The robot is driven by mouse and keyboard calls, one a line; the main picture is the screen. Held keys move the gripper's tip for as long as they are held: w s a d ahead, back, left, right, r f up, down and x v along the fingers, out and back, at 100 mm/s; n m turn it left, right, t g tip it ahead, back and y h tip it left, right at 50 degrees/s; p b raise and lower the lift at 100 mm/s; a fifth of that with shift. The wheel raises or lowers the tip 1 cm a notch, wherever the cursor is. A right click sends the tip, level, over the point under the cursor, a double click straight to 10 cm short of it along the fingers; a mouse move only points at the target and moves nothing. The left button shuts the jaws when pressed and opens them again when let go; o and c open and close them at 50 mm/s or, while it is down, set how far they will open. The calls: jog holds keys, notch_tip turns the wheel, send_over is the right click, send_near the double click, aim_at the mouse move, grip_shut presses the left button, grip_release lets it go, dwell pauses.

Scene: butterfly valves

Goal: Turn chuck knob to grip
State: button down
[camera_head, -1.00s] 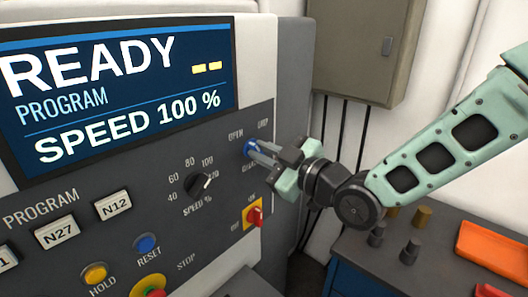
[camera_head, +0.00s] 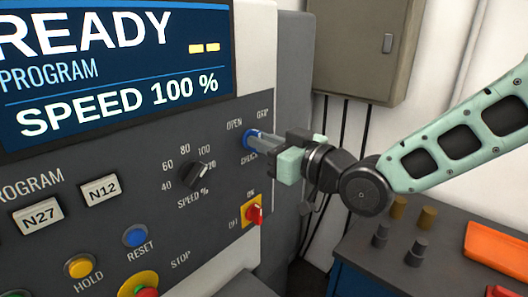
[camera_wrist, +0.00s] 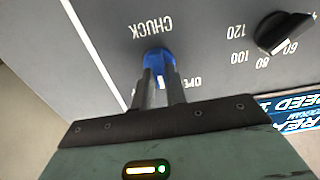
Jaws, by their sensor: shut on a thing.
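The blue chuck knob (camera_head: 249,139) sits on the dark control panel, between the OPEN and GRIP labels above it and the CHUCK label below. In the wrist view the blue knob (camera_wrist: 158,58) shows near the top middle, beside the upside-down CHUCK lettering. My gripper (camera_head: 257,140) reaches it from the right, and its two thin fingers are shut on the knob. The fingers (camera_wrist: 161,78) also show in the wrist view, one on each side of the knob. The GRIP label is hidden in the wrist view.
A black speed knob (camera_head: 197,174) is left of the chuck knob. A red on/off switch (camera_head: 253,214) on a yellow plate is just below. The screen (camera_head: 120,75) reads READY. A grey cabinet (camera_head: 365,50) hangs behind; a bench with an orange tray (camera_head: 497,250) stands right.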

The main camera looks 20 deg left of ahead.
jog(key=m, duration=0.3)
jog(key=m+b, duration=0.1)
jog(key=m, duration=0.1)
jog(key=shift+w+d+m+b, duration=0.1)
jog(key=shift+w+m+b, duration=0.1)
jog(key=shift+m+b, duration=0.15)
jog(key=shift+m, duration=0.25)
jog(key=c, duration=1.4)
grip_release()
jog(key=shift+c, duration=0.2)
jog(key=b+v, duration=0.2)
jog(key=v, duration=1.5)
jog(key=shift+s+d, duration=0.2)
jog(key=shift+f, duration=0.15)
